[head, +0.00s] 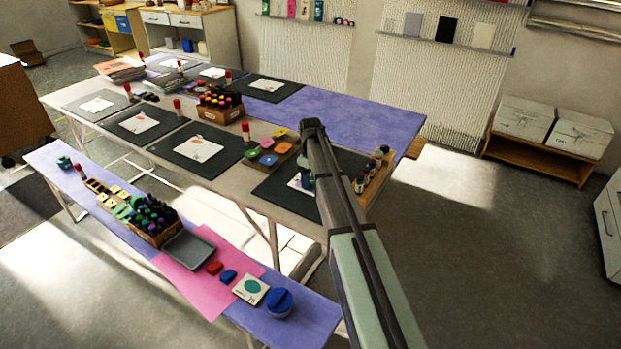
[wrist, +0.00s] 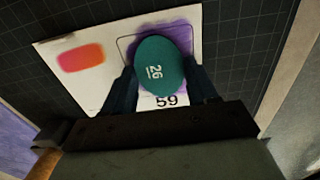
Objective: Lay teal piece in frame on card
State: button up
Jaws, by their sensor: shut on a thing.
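I cannot tell whether the piece touches the card. In the head view my arm reaches to the near right mat, where part of the card (head: 294,183) shows; my fingertips are mostly hidden there.
The card lies on a dark gridded mat (wrist: 232,15) and bears an orange-pink patch (wrist: 81,57). A rack of bottles (head: 376,172) stands right of my arm. A tray of coloured pads (head: 270,150) and a crate of bottles (head: 220,104) stand to the left.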

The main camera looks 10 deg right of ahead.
jog(key=o, duration=0.9)
jog(key=shift+c, duration=0.2)
jog(key=shift+r, duration=0.1)
jog(key=shift+r, duration=3.4)
